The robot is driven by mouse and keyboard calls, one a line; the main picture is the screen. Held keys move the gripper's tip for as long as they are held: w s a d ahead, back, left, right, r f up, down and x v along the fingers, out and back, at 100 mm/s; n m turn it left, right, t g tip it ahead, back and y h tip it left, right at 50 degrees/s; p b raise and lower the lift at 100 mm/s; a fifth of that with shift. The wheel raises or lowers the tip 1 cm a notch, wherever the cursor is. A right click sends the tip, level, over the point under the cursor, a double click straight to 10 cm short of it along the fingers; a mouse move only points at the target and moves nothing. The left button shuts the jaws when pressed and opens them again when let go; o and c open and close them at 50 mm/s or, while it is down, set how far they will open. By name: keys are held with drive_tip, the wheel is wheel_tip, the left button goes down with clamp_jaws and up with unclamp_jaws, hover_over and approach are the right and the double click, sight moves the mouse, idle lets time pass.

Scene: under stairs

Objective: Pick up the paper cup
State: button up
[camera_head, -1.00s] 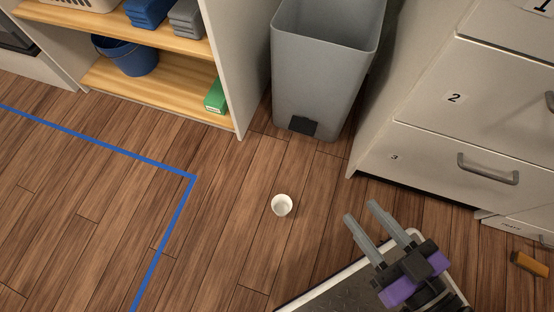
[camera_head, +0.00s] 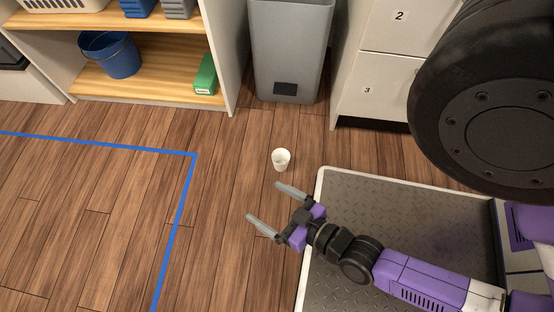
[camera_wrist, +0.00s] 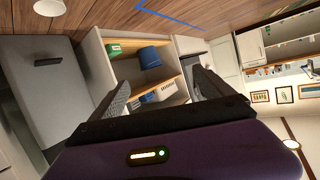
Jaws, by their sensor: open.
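The white paper cup (camera_head: 281,160) stands on the wooden floor in the head view, with its open mouth showing. My gripper (camera_head: 271,207) is open and empty, below and slightly left of the cup in that view, and apart from it. In the wrist view the two fingers of my gripper (camera_wrist: 160,95) are spread, with nothing between them. A white round thing, likely the cup (camera_wrist: 49,7), is cut off by the top edge of the wrist view.
A grey bin (camera_head: 290,50) stands behind the cup. A shelf unit (camera_head: 150,88) with a blue bucket (camera_head: 110,54) and a green box (camera_head: 205,75) is at the back left. White drawers (camera_head: 372,85) stand right of the bin. Blue tape (camera_head: 180,215) marks the floor, which is clear around the cup.

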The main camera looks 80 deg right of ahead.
drive_tip(key=w+d+f+m+g+h, duration=0.2)
drive_tip(key=w+d+f+m+h, duration=0.1)
drive_tip(key=f, duration=0.5)
drive_tip(key=m+g+h, duration=0.3)
drive_tip(key=m+g, duration=0.3)
drive_tip(key=g, duration=0.2)
approach(280, 153)
drive_tip(key=b+x, duration=0.4)
drive_tip(key=x, duration=0.2)
drive_tip(key=shift+d+f, duration=0.15)
drive_tip(key=shift+d, duration=0.2)
drive_tip(key=c, duration=1.4)
wheel_tip(280, 153, up, 20)
drive_tip(key=p, duration=1.5)
